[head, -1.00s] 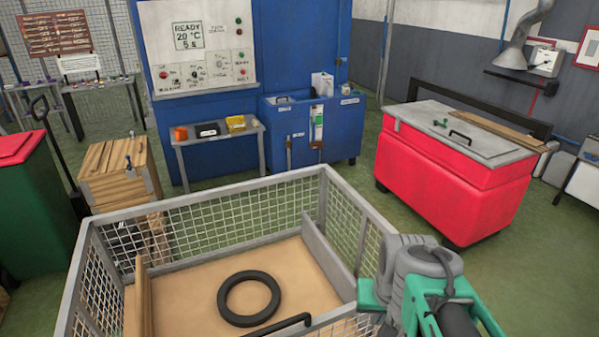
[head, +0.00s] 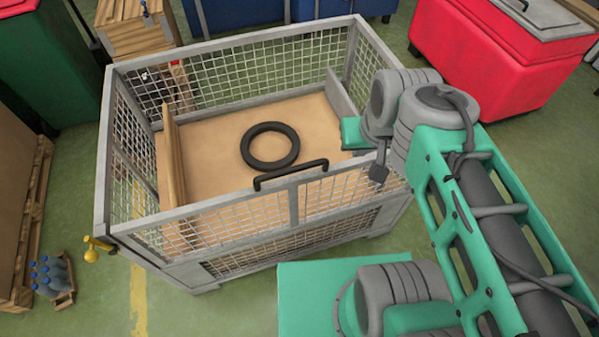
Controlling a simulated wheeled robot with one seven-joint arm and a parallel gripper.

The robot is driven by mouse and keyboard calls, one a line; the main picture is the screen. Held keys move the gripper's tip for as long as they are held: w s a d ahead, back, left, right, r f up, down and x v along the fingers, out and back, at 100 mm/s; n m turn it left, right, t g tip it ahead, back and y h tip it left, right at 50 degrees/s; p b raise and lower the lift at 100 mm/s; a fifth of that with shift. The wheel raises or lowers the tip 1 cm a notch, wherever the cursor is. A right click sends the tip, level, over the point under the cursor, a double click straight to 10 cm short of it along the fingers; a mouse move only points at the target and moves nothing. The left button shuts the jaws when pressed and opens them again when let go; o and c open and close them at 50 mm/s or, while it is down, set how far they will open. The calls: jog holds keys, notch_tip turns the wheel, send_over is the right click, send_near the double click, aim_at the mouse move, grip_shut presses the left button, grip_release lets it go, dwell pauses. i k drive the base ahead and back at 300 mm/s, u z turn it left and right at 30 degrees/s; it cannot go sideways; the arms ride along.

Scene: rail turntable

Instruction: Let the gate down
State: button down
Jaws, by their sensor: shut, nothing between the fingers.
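The gate (head: 293,205) is a grey mesh panel along the near side of a wire-mesh crate (head: 235,38). It stands upright, with a black bar handle (head: 290,175) on its top rail. A yellow knob or catch (head: 97,246) sits at the crate's near left corner. The right end of the gate is partly hidden by my arm. My arm's grey joints and green links are over the crate's right side. I cannot make out my gripper's fingers. A small dark grey piece hangs by the rail below the wrist, and I cannot tell what it is.
Inside the crate lie a black ring (head: 270,146) and a wooden board (head: 170,165) along the left wall. A red chest (head: 480,60) stands behind right. Blue bottles (head: 50,275) stand on the floor at left.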

aim_at(122, 231)
jog(key=z, duration=0.05)
jog(key=k, duration=0.5)
jog(key=u, duration=0.9)
jog(key=i, duration=0.75)
jog(key=z, duration=0.35)
